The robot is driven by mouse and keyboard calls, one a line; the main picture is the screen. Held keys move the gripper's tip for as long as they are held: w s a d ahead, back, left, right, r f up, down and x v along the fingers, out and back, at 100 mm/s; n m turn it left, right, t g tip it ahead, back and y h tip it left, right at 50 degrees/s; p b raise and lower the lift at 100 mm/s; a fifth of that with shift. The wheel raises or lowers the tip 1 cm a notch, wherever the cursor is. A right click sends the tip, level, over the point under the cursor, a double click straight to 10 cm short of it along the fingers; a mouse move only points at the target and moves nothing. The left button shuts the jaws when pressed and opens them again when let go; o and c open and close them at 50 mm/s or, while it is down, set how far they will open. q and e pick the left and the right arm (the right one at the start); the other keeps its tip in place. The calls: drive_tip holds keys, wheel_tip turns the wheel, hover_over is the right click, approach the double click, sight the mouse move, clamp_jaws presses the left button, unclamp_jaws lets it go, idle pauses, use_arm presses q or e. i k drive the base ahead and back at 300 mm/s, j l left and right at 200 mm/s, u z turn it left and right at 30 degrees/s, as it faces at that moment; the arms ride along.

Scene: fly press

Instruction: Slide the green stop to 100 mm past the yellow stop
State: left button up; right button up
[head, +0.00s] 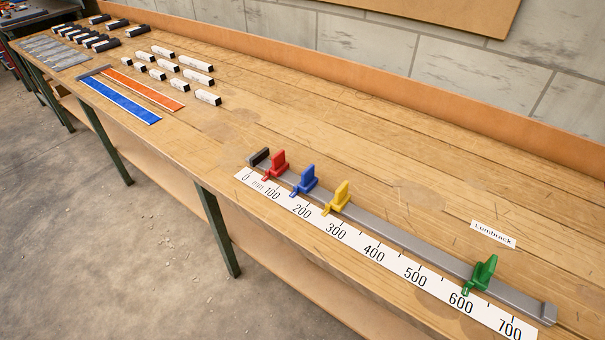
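The green stop (484,274) sits on a grey rail (410,242) toward its right end, with its pointer near the 600 mark of the white scale (393,265). The yellow stop (341,196) is on the same rail, its pointer between the 200 and 300 labels. The blue stop (307,180) and the red stop (277,164) stand further left, the red one near the rail's dark end block (259,156). The rail between the yellow and green stops is clear. Neither of my grippers is in view.
A small label reading "Lumbrock" (493,234) lies behind the rail. Blue (120,101) and orange (145,88) strips, several white blocks (208,97) and dark blocks (107,45) occupy the far left. The bench has a raised back board (400,95). The wood behind the rail is mostly free.

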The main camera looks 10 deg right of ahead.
sight(483, 272)
drive_tip(key=z, duration=1.75)
